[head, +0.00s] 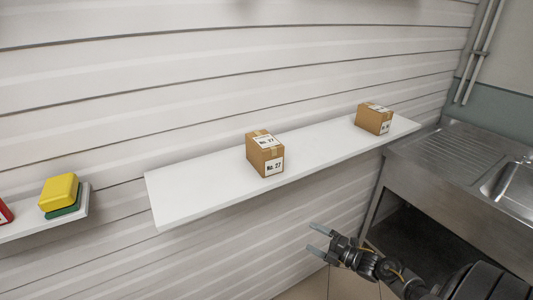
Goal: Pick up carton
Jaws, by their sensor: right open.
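A brown carton (265,154) with white labels reading "No. 27" stands near the middle of a white wall shelf (200,195). A second brown carton (374,119) with white labels stands near the right end of the same shelf. My right gripper (315,238) is open and empty, below and in front of the shelf, to the lower right of the middle carton and apart from it. My left gripper is not in view.
A second white shelf (45,226) at the left holds a yellow and green item (59,195) and part of a red one (4,212). A steel sink counter (455,165) stands at the right. The shelf around the middle carton is clear.

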